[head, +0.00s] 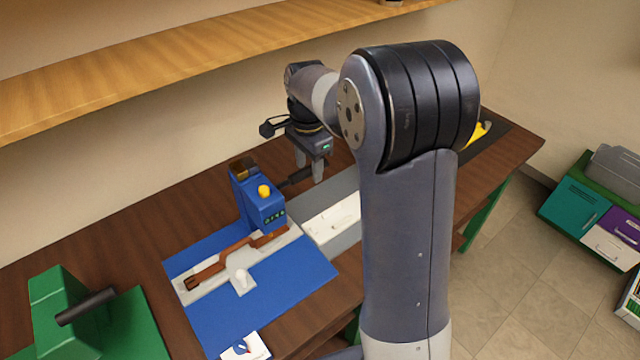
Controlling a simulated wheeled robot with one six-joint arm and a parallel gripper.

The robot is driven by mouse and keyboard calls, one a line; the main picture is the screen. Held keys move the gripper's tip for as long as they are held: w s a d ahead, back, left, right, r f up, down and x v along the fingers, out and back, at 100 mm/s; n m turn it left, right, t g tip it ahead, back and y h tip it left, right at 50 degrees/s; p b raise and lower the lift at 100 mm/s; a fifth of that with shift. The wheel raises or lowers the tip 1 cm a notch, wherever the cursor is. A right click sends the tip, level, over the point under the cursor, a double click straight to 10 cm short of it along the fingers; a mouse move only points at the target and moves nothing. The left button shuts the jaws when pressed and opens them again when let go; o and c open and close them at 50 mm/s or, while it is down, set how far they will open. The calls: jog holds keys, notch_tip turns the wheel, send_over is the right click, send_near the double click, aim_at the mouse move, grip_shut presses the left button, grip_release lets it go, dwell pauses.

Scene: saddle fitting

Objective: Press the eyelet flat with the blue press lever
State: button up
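A brown strap (212,271) lies along a grey bed and runs under the press head. The eyelet is too small or hidden to make out.
A green fixture with a dark bar (86,306) stands at the lower left. A white and grey block (335,217) sits right of the press. My arm hides part of the bench. A shelf (160,68) runs above; coloured boxes (590,215) stand on the floor at right.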

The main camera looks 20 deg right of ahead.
jog(key=shift+s, duration=0.1)
dwell(0.3)
jog(key=shift+d+r, duration=0.1)
jog(key=shift+r, duration=2.8)
notch_tip(320, 180, down, 6)
jog(key=shift+s+f, duration=0.15)
jog(key=shift+s+d+f, duration=0.15)
jog(key=shift+s, duration=0.1)
